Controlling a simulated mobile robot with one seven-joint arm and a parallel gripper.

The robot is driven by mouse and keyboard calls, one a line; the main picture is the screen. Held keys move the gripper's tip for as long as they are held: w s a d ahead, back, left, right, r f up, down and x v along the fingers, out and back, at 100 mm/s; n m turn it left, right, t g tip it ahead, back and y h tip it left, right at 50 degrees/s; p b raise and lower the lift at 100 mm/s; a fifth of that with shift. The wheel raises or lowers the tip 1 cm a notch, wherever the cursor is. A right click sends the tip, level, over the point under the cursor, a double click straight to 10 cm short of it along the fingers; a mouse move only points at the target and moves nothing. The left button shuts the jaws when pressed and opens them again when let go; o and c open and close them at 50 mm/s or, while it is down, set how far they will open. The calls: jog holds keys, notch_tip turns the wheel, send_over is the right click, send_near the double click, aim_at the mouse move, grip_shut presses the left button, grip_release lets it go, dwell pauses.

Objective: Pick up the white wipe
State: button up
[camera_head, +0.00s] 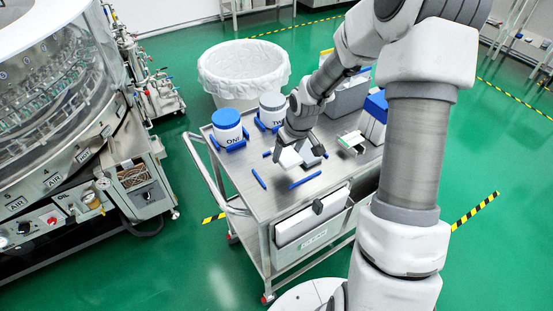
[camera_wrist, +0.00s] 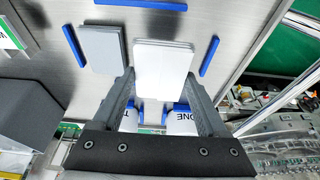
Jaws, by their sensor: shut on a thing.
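The white wipe, a flat white stack of sheets, shows between my gripper's fingers in the wrist view (camera_wrist: 163,68) and under my gripper in the head view (camera_head: 290,158). My gripper (camera_wrist: 160,95) is shut on its near part, one finger on each side. In the head view my gripper (camera_head: 293,147) hangs low over the metal cart top. I cannot tell whether the wipe is clear of the cart surface. A grey wipe stack (camera_wrist: 102,48) lies just left of the white one in the wrist view.
Blue bars (camera_head: 305,180) lie around the wipes on the cart (camera_head: 232,176). A blue-lidded tub (camera_head: 227,128) and a grey-lidded tub (camera_head: 272,108) stand at the back left. Boxes (camera_head: 348,97) fill the right side. A lined white bin (camera_head: 243,70) stands behind. The front-left cart top is mostly clear.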

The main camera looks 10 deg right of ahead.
jog(key=s+d+r, duration=0.2)
jog(key=d+r, duration=0.3)
jog(key=d, duration=0.3)
jog(key=s+a+f+m, duration=0.1)
jog(key=s+a, duration=0.1)
jog(key=a, duration=0.3)
jog(key=s+a+f+m+h, duration=0.1)
jog(key=s+a+f+m, duration=0.1)
jog(key=a, duration=0.4)
jog(key=shift+s+a+m+p, duration=0.2)
jog(key=shift+s+m+p, duration=0.1)
jog(key=shift+s, duration=0.2)
